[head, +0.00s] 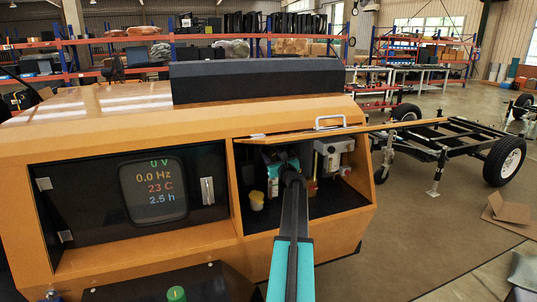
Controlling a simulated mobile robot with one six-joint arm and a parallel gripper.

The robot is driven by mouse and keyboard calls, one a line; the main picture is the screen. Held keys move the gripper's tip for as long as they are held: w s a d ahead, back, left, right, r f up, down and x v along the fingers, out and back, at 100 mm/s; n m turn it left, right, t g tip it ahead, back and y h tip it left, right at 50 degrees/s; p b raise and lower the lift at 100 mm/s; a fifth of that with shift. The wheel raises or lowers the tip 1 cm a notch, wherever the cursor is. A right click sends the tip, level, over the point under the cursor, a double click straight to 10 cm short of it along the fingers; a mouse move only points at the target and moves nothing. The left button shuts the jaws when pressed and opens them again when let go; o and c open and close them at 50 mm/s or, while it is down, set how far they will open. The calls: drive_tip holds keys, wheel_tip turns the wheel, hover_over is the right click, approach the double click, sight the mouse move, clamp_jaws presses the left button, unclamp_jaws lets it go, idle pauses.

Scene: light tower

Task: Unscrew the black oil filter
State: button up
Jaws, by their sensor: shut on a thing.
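My arm reaches from the bottom middle of the head view into the open right compartment (345,205) of the orange light tower. My gripper (275,168) is at the arm's far end inside this compartment, small and mostly hidden by my own wrist and arm link. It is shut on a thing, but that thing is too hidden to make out. I cannot pick out the black oil filter for sure in the dark compartment.
A raised orange door with a handle (330,123) hangs over the compartment. A small yellow part (257,200) is left of my arm, and a grey box (333,152) is on the right. The display panel (153,190) is further left. Side walls and door edge leave little room.

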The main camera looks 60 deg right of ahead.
drive_tip(key=shift+n+b, duration=1.8)
drive_tip(key=shift+b, duration=0.4)
drive_tip(key=shift+r+n+b, duration=0.1)
drive_tip(key=shift+n+b, duration=0.25)
drive_tip(key=shift+n, duration=0.05)
drive_tip(key=shift+n+b, duration=0.3)
drive_tip(key=shift+b, duration=0.2)
drive_tip(key=shift+b, duration=0.3)
drive_tip(key=n+b, duration=0.3)
drive_tip(key=shift+n+b, duration=0.3)
drive_tip(key=shift+b, duration=0.1)
drive_tip(key=shift+a+n+b, duration=0.1)
drive_tip(key=shift+n+b, duration=0.4)
